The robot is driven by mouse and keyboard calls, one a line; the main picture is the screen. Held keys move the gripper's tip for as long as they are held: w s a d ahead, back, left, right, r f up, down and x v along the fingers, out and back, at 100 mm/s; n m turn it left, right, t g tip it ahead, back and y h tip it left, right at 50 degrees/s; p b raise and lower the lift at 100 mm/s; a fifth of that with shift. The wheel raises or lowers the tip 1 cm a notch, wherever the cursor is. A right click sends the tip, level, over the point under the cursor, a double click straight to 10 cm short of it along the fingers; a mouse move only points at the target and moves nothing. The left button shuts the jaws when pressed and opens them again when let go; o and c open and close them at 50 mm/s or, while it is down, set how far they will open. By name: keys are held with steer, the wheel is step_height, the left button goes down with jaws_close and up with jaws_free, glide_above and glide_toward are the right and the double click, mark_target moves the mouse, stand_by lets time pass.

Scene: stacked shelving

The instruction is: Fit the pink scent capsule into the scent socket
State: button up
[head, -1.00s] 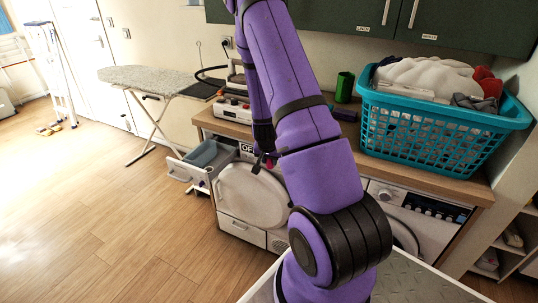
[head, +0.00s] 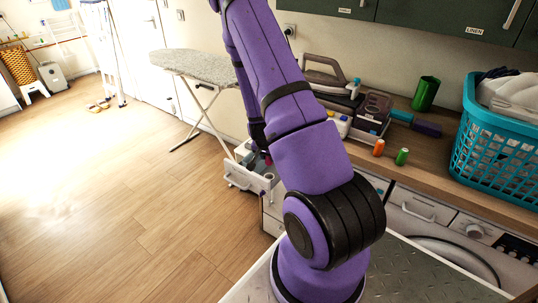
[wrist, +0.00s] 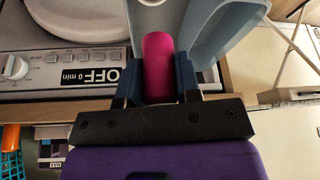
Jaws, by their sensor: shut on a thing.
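The pink scent capsule (wrist: 157,62) is held between the two dark blue fingers of my gripper (wrist: 159,78) in the wrist view. Its far end points at the open pale drawer (wrist: 232,30) of the machine. A round grey-white part (wrist: 150,3) shows at the top edge, just beyond the capsule; I cannot tell if it is the scent socket. In the head view my gripper is small and mostly hidden behind my purple arm, over the open drawer (head: 243,180). Whether the capsule touches anything is unclear.
The machine's panel (wrist: 95,72) reads OFF, 0 min. The counter holds an iron (head: 325,72), orange (head: 378,147) and green (head: 402,157) spools, a green cup (head: 425,94) and a teal basket (head: 495,140). An ironing board (head: 205,66) stands behind.

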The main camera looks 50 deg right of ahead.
mark_target(269, 164)
steer(key=shift+f, duration=2.9)
steer(key=shift+f, duration=1.15)
steer(key=o, duration=1)
steer(key=shift+s, duration=0.1)
steer(key=shift+s+f, duration=0.1)
steer(key=v, duration=1)
steer(key=shift+a+r, duration=0.15)
steer(key=shift+r, duration=0.25)
